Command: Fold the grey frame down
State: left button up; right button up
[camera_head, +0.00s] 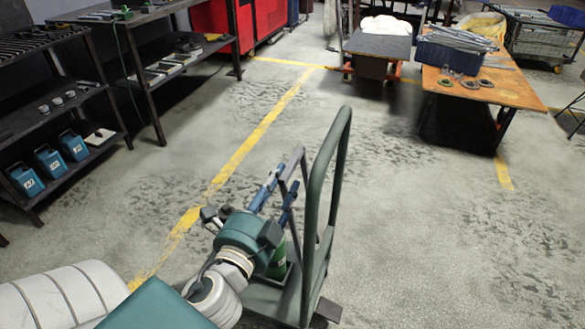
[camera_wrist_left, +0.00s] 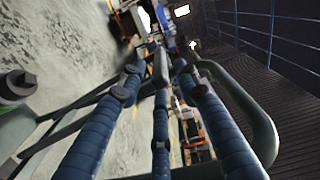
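The grey-green tubular frame (camera_head: 317,190) stands upright at the end of a flat cart (camera_head: 270,299) in the head view. A thinner grey bar (camera_head: 304,190) rises just left of it. My left gripper (camera_head: 289,176), with blue fingers, is at that bar, left of the big frame. In the left wrist view the blue fingers (camera_wrist_left: 158,66) reach forward, and a curved grey-green tube (camera_wrist_left: 249,107) passes on their right. Whether the fingers touch or close on the bar is unclear. My right gripper is out of view.
Dark shelves with blue boxes (camera_head: 48,161) stand at the left. A wooden-topped table (camera_head: 500,92) with a blue bin is at the back right, next to a low dark cart (camera_head: 378,43). Floor right of the frame is clear; a yellow line (camera_head: 240,150) crosses the left.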

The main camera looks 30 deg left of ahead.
aim_at(292, 161)
pick_arm(q)
jog(key=shift+x, duration=1.05)
jog(key=x, duration=0.3)
jog(key=shift+w, duration=0.45)
jog(key=shift+w+a, duration=0.15)
jog(key=shift+w, duration=0.4)
grip_shut()
